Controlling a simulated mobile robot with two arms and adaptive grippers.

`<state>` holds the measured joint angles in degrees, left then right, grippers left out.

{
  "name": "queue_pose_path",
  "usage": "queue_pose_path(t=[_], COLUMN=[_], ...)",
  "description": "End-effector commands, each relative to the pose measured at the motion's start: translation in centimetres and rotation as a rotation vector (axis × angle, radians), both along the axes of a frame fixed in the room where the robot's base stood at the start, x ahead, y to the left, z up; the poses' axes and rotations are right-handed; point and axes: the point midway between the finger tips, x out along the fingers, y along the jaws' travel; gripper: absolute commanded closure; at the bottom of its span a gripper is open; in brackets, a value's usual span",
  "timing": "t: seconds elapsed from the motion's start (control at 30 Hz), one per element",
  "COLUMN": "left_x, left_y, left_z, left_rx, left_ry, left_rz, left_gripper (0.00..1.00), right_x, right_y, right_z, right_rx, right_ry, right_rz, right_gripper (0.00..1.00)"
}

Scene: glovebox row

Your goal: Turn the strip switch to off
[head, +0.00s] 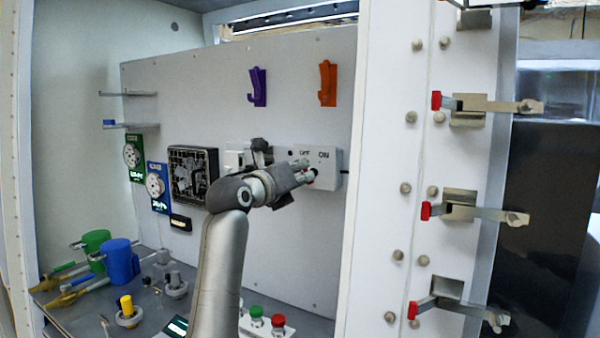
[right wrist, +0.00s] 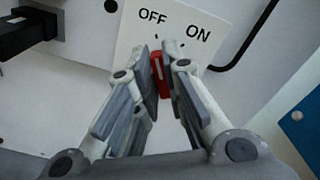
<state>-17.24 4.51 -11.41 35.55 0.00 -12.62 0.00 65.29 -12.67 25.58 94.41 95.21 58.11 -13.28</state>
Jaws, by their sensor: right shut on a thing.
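The strip switch is a white box (head: 330,158) on the back panel, marked OFF and ON. In the right wrist view the box (right wrist: 135,35) carries a red knob (right wrist: 157,66) with a white line, below and between the two words. The knob's upper end leans slightly toward the OFF side. My right gripper (head: 306,173) is at the front of the box in the head view. In the right wrist view its fingers (right wrist: 160,60) are shut on the red knob, one on each side, hiding part of it. My left gripper is not in view.
A black plug (right wrist: 28,32) sits left of the switch. A black fan grille (head: 193,175) and purple (head: 258,87) and orange (head: 327,84) hooks are on the panel. Green and red buttons (head: 277,322) stand below. A white frame with latches (head: 462,212) is at right.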

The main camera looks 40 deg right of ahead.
Motion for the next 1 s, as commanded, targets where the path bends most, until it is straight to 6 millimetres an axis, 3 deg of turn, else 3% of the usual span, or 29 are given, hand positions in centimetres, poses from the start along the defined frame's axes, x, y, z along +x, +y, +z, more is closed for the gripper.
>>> queue_pose_path(t=[0.13, 0.17, 0.3, 0.67, 0.77, 1.0], left_x=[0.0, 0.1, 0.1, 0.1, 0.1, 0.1], left_y=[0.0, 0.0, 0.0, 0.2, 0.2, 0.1], left_z=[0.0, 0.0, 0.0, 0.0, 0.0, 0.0], left_rx=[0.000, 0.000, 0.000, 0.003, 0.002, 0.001], left_ry=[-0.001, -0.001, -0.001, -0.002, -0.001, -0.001], left_rz=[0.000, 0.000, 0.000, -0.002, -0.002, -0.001], left_gripper=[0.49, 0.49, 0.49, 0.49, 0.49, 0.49], right_x=[0.0, 0.0, 0.0, 0.0, 0.0, 0.0], right_y=[0.0, 0.0, 0.0, 0.0, 0.0, 0.0], right_z=[0.0, 0.0, 0.0, 0.2, 1.2, 5.7], right_rx=[-0.003, -0.003, -0.002, -0.001, -0.002, -0.003], right_ry=[0.004, 0.004, 0.003, 0.000, -0.003, -0.004], right_rz=[0.000, 0.000, 0.000, 0.000, 0.000, 0.000], right_gripper=[1.00, 0.87, 0.69, 0.68, 0.68, 0.68])
